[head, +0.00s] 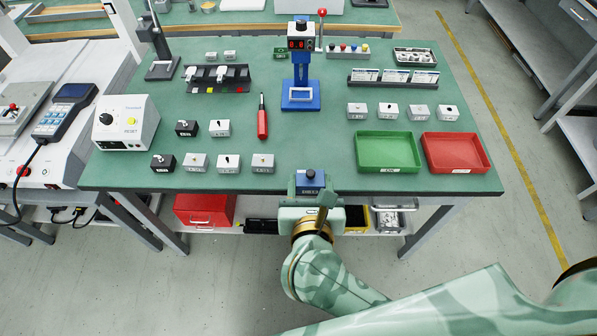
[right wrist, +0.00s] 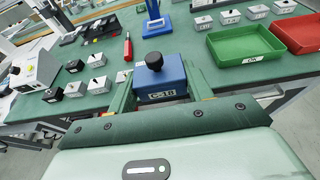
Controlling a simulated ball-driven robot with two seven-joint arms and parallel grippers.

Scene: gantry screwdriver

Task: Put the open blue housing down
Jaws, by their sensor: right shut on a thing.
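The blue housing (head: 309,181) is a small blue block with a dark round knob on top and a white label on its front. It sits between the fingers of my right gripper (head: 310,186), which is shut on it at the table's front edge. In the right wrist view the housing (right wrist: 160,80) is upright, with green fingers on both sides and a label that seems to read C-18. I cannot tell its height over the table or any opening in it. My left gripper is not in view.
The green table (head: 330,150) has bare room behind the housing. A green tray (head: 387,152) and a red tray (head: 455,153) stand to the right. Small white and black boxes (head: 228,163) and a red screwdriver (head: 262,122) lie left. A blue stand (head: 300,95) is farther back.

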